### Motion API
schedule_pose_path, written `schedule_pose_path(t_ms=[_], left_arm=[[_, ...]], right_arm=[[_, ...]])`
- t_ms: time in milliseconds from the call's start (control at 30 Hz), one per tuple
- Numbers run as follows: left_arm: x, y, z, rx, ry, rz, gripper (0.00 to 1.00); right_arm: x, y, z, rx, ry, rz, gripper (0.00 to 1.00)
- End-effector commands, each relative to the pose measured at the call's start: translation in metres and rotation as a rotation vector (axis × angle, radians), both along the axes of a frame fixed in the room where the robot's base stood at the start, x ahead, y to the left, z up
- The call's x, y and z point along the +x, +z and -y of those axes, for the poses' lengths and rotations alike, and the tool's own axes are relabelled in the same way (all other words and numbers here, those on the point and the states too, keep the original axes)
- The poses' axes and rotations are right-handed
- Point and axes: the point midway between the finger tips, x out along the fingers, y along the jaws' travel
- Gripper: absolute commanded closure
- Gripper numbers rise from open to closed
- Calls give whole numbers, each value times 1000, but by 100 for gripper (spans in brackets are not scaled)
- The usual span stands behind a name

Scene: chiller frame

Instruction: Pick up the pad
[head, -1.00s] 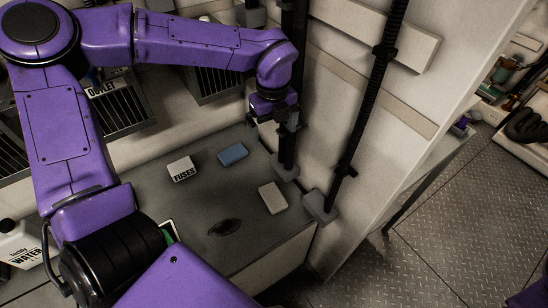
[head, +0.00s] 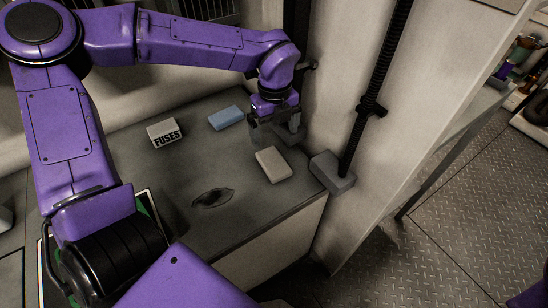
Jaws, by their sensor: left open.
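A pale beige, flat block that looks like a pad (head: 273,165) lies on the grey bench top near its right front edge. A flat blue block (head: 226,118), which could also be a pad, lies farther back to the left. My left gripper (head: 276,137) points down just behind the beige block, its fingers apart with nothing seen between them. It appears to be above the bench and clear of the block, though the exact height is hard to tell. My right gripper is not in view.
A white box marked FUSES (head: 164,133) lies left of the blue block. A black post on a grey foot (head: 333,172) stands right of the beige block, close to the wall.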

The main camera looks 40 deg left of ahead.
Motion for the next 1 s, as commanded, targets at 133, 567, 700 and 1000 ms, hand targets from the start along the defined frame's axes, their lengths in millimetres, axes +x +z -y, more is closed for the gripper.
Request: schedule_pose_path(t_ms=[133, 567, 700, 1000], left_arm=[[0, -22, 0, 1, 0, -3, 1], [-4, -90, -2, 1, -2, -4, 1], [-3, -107, -2, 0, -1, -1, 1], [-3, -107, -2, 0, 0, 1, 27]], right_arm=[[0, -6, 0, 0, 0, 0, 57], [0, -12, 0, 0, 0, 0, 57], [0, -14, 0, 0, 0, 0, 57], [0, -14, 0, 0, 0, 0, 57]])
